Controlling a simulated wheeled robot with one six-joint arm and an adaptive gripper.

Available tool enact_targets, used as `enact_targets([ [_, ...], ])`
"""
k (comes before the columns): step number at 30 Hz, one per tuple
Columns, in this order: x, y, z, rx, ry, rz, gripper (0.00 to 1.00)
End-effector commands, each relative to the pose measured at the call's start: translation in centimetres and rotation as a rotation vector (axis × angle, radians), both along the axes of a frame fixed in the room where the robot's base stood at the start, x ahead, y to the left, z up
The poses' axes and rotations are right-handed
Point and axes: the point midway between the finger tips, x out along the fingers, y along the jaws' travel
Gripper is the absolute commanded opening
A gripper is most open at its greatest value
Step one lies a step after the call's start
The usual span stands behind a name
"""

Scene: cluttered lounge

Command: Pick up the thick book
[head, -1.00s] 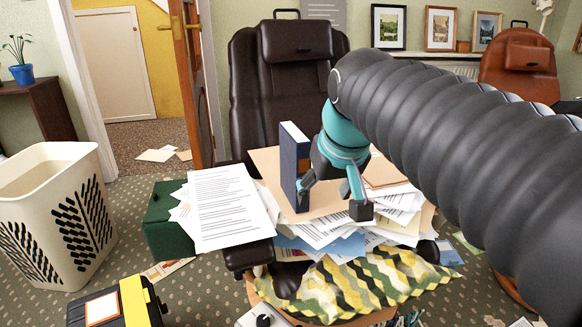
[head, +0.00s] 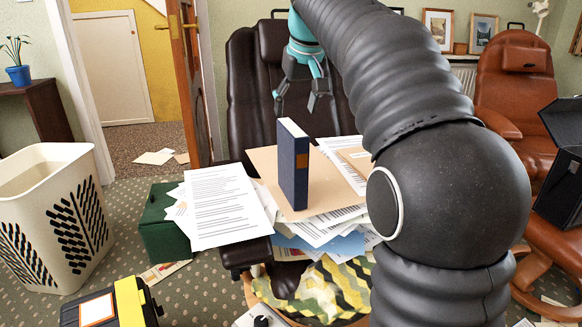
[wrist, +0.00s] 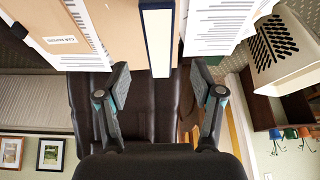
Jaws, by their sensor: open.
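The thick book (head: 293,172) is dark blue with an orange-brown label on its spine and white pages. It stands upright on a tan folder on top of the paper pile on the dark chair. In the wrist view the book (wrist: 157,38) shows its page edge at the top middle, beyond the fingertips. My gripper (head: 299,103) is open and empty, above and behind the book and apart from it, in front of the chair's backrest. In the wrist view the fingers of my gripper (wrist: 160,82) are spread wide with nothing between them.
Loose papers (head: 226,205) and tan folders (head: 262,160) surround the book. A green box (head: 163,235) and a cream basket (head: 48,225) stand at left. A brown leather chair (head: 516,85) stands at right. Free space lies above the book.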

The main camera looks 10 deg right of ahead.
Motion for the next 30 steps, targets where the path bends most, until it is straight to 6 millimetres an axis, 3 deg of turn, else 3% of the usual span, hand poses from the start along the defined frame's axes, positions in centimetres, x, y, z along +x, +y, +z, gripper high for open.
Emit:
enact_targets([
  [1, 0.3, 0.1, -1.3, 0.001, 0.003, 0.000, 0.67],
  [6, 1.4, 0.2, -3.7, 0.000, 0.001, 0.000, 0.67],
  [17, 2.3, 0.3, -5.7, 0.000, 0.001, 0.000, 0.67],
  [25, 3.6, 0.4, -9.1, 0.000, 0.001, 0.000, 0.67],
  [30, 4.0, 0.4, -9.8, 0.000, -0.002, 0.000, 0.67],
])
